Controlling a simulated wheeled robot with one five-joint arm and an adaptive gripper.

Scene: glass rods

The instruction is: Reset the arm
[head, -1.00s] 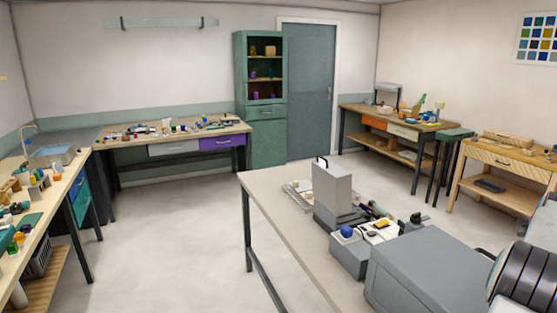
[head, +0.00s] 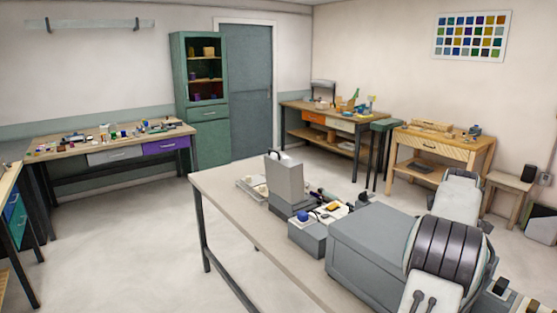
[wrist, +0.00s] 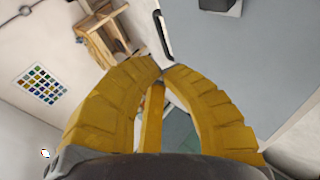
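My gripper (wrist: 161,70) shows in the wrist view as two yellow ribbed fingers. They bow outward and their tips come together. A narrow yellow strip stands between them, and I cannot tell whether it is part of a finger. I see no glass rod held at the tips. The gripper is tilted against the room, and the wooden side table (wrist: 105,35) and colour chart (wrist: 43,85) appear slanted beyond it. The yellow fingers do not show in the head view.
A pale workbench (head: 228,210) stands ahead, carrying a grey upright block (head: 285,180), small items and a large grey box (head: 370,240). Other benches line the walls, with a green cabinet (head: 210,145) by the grey door (head: 250,85). The floor (head: 120,250) to the left is clear.

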